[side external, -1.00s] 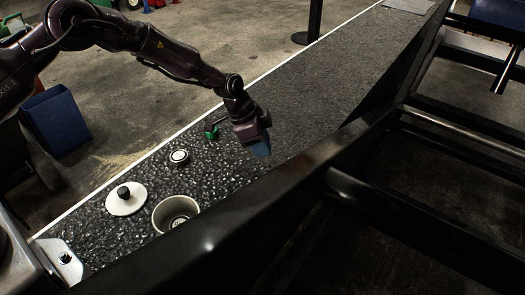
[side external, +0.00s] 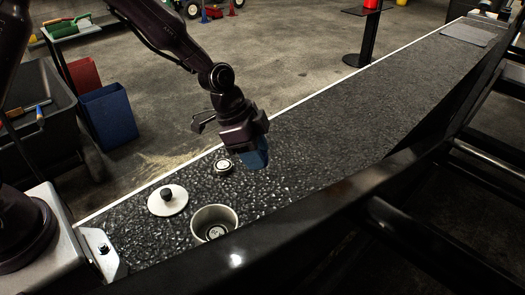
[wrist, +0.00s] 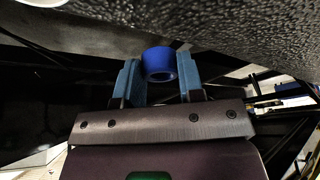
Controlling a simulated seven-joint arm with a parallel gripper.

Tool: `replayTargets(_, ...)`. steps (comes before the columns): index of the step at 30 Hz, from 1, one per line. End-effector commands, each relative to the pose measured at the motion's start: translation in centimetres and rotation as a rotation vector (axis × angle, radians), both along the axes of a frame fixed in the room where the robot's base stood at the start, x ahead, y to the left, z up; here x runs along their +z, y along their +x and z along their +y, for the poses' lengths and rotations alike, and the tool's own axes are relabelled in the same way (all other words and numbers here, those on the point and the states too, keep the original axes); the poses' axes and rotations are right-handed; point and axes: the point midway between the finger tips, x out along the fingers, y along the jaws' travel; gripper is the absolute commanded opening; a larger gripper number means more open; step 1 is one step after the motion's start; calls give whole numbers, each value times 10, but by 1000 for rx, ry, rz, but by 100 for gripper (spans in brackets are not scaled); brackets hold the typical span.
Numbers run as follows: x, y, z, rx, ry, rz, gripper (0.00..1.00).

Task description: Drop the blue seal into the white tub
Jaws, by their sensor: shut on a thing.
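My gripper (side external: 258,158) points down above the dark textured belt, to the upper right of the white tub (side external: 231,214). In the wrist view its pale blue fingers (wrist: 160,84) are shut on the blue seal (wrist: 159,58), a short blue ring held between the fingertips. In the side view the fingers hide the seal. The tub is open and upright on the belt, with a small round thing (side external: 216,232) inside it. The gripper is off to the side of the tub, not over its mouth.
A white lid with a black knob (side external: 167,201) lies left of the tub. A small round pale-and-dark piece (side external: 223,166) lies behind the tub, near the gripper. A dark rail (side external: 300,232) runs along the belt's near side. The belt (side external: 370,110) is clear to the right.

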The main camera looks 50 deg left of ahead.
Motion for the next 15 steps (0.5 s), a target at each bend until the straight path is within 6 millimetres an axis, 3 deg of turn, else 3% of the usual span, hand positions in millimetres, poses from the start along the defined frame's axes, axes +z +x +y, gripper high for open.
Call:
replayTargets(8,4,0,0,-1,2,-7,13)
replayTargets(11,6,-16,-6,-22,4,3,13)
replayTargets(15,2,-57,-16,-41,8,15,13)
